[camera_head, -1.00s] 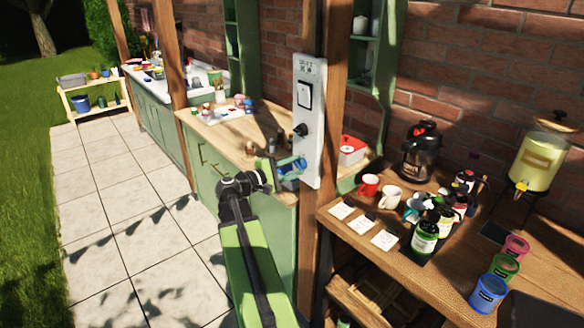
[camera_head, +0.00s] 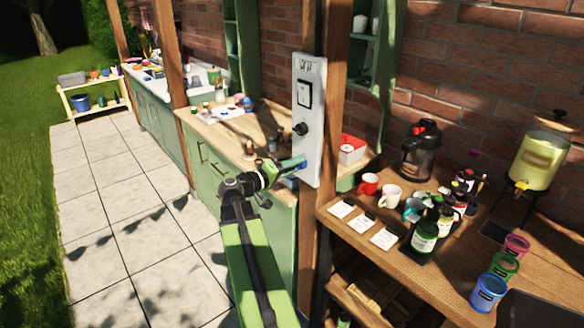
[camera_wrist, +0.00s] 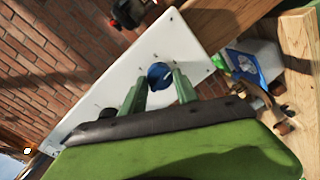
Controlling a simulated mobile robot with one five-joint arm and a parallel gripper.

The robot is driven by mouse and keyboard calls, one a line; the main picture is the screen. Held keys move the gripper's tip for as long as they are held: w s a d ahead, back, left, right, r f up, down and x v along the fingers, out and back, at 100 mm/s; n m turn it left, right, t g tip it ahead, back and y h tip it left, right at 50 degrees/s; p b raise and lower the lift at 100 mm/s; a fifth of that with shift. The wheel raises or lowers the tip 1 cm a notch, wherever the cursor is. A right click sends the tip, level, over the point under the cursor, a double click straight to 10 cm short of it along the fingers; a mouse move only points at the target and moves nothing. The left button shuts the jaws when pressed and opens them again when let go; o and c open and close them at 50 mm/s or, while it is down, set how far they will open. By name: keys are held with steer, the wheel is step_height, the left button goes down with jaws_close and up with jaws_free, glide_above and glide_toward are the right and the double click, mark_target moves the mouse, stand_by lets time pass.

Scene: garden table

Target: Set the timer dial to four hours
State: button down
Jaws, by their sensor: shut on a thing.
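A white control panel (camera_head: 310,150) is fixed to a wooden post. It carries a black-framed switch (camera_head: 304,94), a black knob (camera_head: 300,129) and, lower down, a round blue dial (camera_wrist: 158,75) that shows in the wrist view. My gripper (camera_head: 294,164) is at the panel's lower part. In the wrist view its two green fingers (camera_wrist: 158,88) stand either side of the blue dial, shut on it. The dial's pointer and any hour marks cannot be read. In the head view my fingers hide the dial.
The right wooden counter holds mugs (camera_head: 390,196), bottles (camera_head: 424,238), white cards (camera_head: 362,224) and a drink dispenser (camera_head: 538,158). A red-and-white box (camera_head: 351,149) stands behind the post. A green cabinet (camera_head: 222,180) is behind my arm. The paved path to the left is clear.

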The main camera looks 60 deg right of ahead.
steer(key=shift+r+m, duration=0.1)
steer(key=shift+m, duration=0.6)
steer(key=c, duration=0.9)
jaws_free()
steer(key=shift+d, duration=0.1)
steer(key=shift+c, duration=0.2)
steer(key=v, duration=1.7)
steer(key=shift+a+f+p, duration=0.25)
steer(key=shift+a+p, duration=0.05)
steer(key=shift+p, duration=0.1)
